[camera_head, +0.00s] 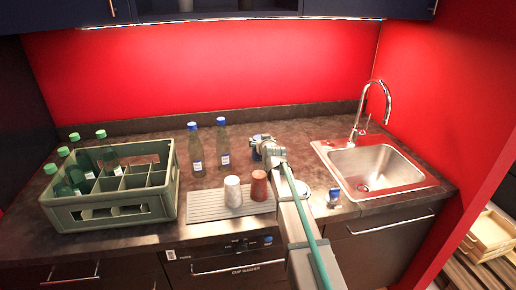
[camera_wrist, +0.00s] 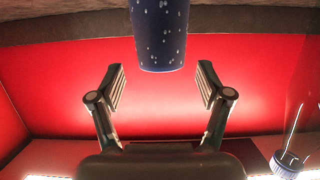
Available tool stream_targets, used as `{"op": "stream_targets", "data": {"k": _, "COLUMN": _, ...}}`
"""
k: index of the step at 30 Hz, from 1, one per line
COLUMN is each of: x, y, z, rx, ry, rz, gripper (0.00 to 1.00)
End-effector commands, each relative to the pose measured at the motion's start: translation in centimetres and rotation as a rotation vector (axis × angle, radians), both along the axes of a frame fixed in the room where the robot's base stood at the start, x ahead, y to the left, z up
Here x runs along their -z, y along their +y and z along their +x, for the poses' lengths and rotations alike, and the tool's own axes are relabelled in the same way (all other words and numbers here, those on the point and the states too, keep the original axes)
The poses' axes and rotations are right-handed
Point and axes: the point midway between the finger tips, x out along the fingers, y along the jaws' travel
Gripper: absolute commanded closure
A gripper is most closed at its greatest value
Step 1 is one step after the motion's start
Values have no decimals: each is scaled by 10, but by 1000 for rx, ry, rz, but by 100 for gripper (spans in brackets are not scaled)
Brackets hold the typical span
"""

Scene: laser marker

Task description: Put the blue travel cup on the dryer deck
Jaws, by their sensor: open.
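The blue travel cup (camera_wrist: 160,35), dark blue with pale specks, is at the top middle of the wrist view, partly cut off by the frame. My gripper (camera_wrist: 161,80) is open, its fingers apart to either side below the cup's visible end; I see no contact. In the head view my gripper (camera_head: 262,147) is over the counter behind the deck, and it and my arm mostly hide the cup. The dryer deck (camera_head: 205,207), a grey ridged panel, lies at the counter's front. A white cup (camera_head: 232,192) and a brown cup (camera_head: 259,186) stand on its right part.
Two blue-capped bottles (camera_head: 195,150) stand behind the deck. A green crate (camera_head: 110,209) with several green-capped bottles is at left. The sink (camera_head: 372,165) and faucet (camera_head: 367,106) are at right. A small blue-topped item (camera_head: 334,193) sits right of my arm. The deck's left part is bare.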

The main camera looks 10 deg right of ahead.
Motion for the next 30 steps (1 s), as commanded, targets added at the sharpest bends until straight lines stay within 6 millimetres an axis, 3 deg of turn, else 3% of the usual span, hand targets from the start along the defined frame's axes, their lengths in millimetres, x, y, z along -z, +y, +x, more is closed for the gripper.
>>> {"op": "stream_targets", "data": {"k": 1, "x": 0, "y": 0, "z": 9, "rx": 0, "ry": 0, "rz": 0, "gripper": 23}}
{"op": "stream_targets", "data": {"k": 8, "x": 6, "y": 1, "z": 20, "rx": -1, "ry": 2, "rz": -1, "gripper": 23}}
{"op": "stream_targets", "data": {"k": 18, "x": 22, "y": 3, "z": 59, "rx": 0, "ry": 0, "rz": 0, "gripper": 23}}
{"op": "stream_targets", "data": {"k": 26, "x": 25, "y": 4, "z": 61, "rx": 0, "ry": 0, "rz": 0, "gripper": 23}}
{"op": "stream_targets", "data": {"k": 30, "x": 25, "y": 4, "z": 61, "rx": 0, "ry": 0, "rz": -1, "gripper": 43}}
